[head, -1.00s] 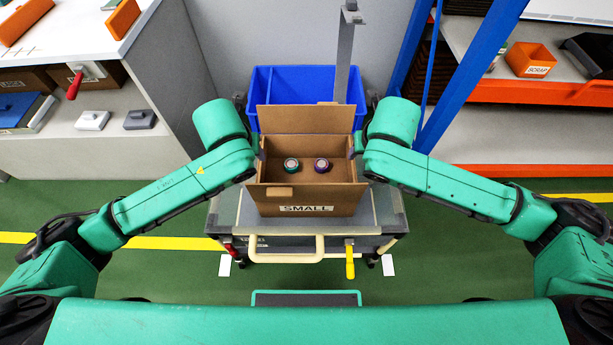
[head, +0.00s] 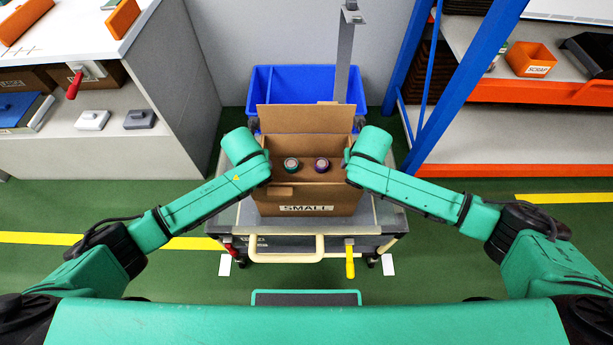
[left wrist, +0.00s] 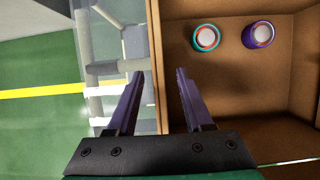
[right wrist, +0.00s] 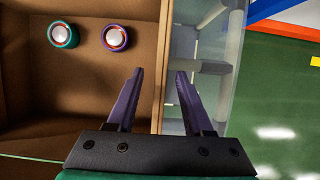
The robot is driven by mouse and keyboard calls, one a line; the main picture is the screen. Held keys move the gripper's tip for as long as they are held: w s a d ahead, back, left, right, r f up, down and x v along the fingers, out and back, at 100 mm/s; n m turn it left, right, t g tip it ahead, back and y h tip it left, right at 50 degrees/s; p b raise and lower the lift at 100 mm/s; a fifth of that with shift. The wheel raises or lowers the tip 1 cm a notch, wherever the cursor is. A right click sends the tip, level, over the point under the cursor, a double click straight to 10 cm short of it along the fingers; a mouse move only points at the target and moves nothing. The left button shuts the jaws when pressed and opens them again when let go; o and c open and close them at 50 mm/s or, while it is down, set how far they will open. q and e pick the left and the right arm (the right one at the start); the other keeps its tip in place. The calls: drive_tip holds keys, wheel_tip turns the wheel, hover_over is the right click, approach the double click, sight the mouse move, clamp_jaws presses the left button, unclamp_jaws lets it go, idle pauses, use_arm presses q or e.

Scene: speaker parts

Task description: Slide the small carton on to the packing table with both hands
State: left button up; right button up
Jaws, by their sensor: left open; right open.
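The small carton (head: 306,208), an open brown box labelled SMALL, stands upright on a grey trolley (head: 374,213). Its back flap is raised. Two round parts, one green-ringed (head: 291,164) and one purple (head: 321,164), lie inside. My left gripper (left wrist: 160,75) is open, with one finger on each side of the carton's left wall in the left wrist view. My right gripper (right wrist: 160,72) is open, with its fingers on each side of the right wall in the right wrist view. Contact with the walls cannot be told. In the head view my arms mostly hide both grippers.
A blue bin (head: 305,83) stands behind the carton, beside a grey upright post (head: 342,60). A white-topped bench (head: 62,22) is at the left. An orange and blue rack (head: 480,90) with a SCRAP bin (head: 530,58) is at the right. Green floor is open in front.

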use_arm(q)
clamp_jaws()
use_arm(e)
clamp_jaws()
use_arm(q)
drive_tip(key=shift+r, duration=0.1)
use_arm(e)
drive_tip(key=shift+w+r, duration=0.1)
idle(0.8)
